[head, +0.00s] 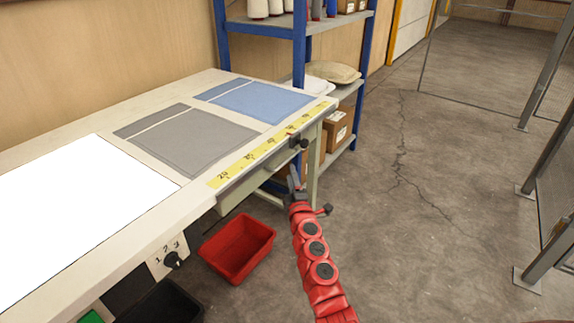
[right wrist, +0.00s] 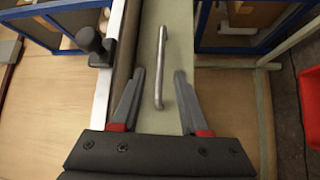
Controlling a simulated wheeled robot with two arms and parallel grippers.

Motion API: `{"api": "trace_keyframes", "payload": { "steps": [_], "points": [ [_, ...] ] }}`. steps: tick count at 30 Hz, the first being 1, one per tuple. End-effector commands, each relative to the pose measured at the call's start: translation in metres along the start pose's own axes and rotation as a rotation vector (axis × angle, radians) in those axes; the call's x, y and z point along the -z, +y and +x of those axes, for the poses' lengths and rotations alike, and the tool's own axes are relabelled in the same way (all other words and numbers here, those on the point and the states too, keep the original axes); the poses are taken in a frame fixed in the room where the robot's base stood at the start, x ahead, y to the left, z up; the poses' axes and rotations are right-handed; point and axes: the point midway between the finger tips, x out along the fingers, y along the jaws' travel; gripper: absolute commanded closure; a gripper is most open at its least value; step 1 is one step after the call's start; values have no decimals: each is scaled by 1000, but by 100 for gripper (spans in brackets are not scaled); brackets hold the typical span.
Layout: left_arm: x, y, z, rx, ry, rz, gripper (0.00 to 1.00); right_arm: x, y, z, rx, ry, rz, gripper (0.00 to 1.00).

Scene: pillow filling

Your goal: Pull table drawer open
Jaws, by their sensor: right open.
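The table drawer (head: 248,182) is a pale greenish front under the yellow-ruled edge of the worktable (head: 192,218). It looks closed. Its front also shows in the right wrist view (right wrist: 178,30), with a slim metal bar handle (right wrist: 158,66). My right gripper (head: 294,182) is beside the front edge of the table, near the drawer's far end. In the right wrist view my right gripper (right wrist: 160,74) is open, with one finger to each side of the handle's lower part and visible gaps to it. The handle is hard to make out in the head view. My left gripper is out of view.
A black knob (head: 299,142) sticks out at the table's far corner, close to my right gripper. A red bin (head: 237,248) stands on the floor below. A blue shelf rack (head: 300,45) stands behind.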

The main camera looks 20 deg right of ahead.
Motion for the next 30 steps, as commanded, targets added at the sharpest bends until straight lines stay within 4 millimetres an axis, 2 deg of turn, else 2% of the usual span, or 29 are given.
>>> {"api": "trace_keyframes", "payload": {
  "steps": [1, 9, 15, 28, 29, 30],
  "points": [
    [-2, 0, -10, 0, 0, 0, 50, -2, -4, 9, -1, -3, 0, 55],
    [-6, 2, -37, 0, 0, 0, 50, 0, -4, 51, -2, 3, 2, 55],
    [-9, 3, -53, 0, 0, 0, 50, -1, -3, 71, -1, 0, 1, 55],
    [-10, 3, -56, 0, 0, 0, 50, 0, -1, 78, 1, 2, 0, 55],
    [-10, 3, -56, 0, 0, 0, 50, 0, -1, 78, 1, 2, 0, 57],
    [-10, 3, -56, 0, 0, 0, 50, 0, -1, 78, 1, 2, 0, 64]
  ]
}}
